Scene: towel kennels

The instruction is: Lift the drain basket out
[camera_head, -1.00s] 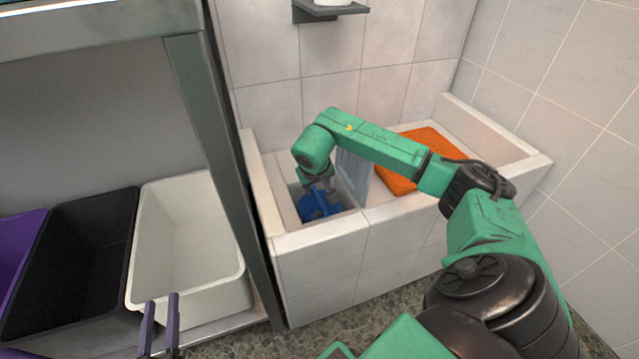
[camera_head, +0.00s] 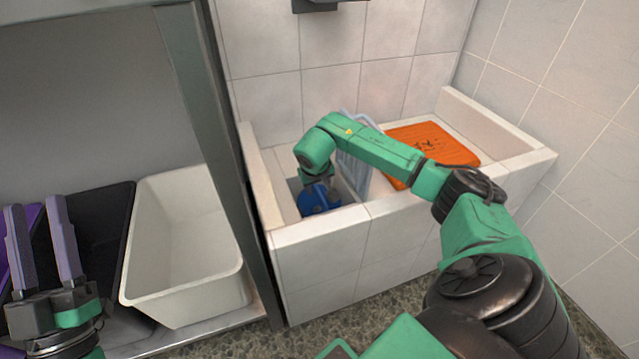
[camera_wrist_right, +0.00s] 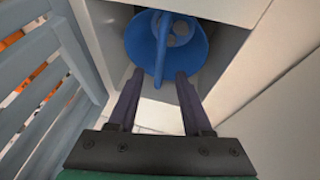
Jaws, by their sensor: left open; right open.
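The blue drain basket (camera_head: 319,200) sits down in the left compartment of the tiled trough. In the right wrist view the basket (camera_wrist_right: 194,66) is a round blue bowl with an upright blue handle (camera_wrist_right: 162,45) across it. My right gripper (camera_wrist_right: 157,72) is open, with its fingers either side of the handle's near end; I cannot tell whether they touch it. In the head view my right arm's wrist hides its fingers. My left gripper (camera_head: 38,205) is open and empty, over the dark bin at the far left.
A grey-blue slatted panel (camera_head: 353,170) stands beside the basket's compartment. An orange slatted mat (camera_head: 432,150) lies at the trough's right part.

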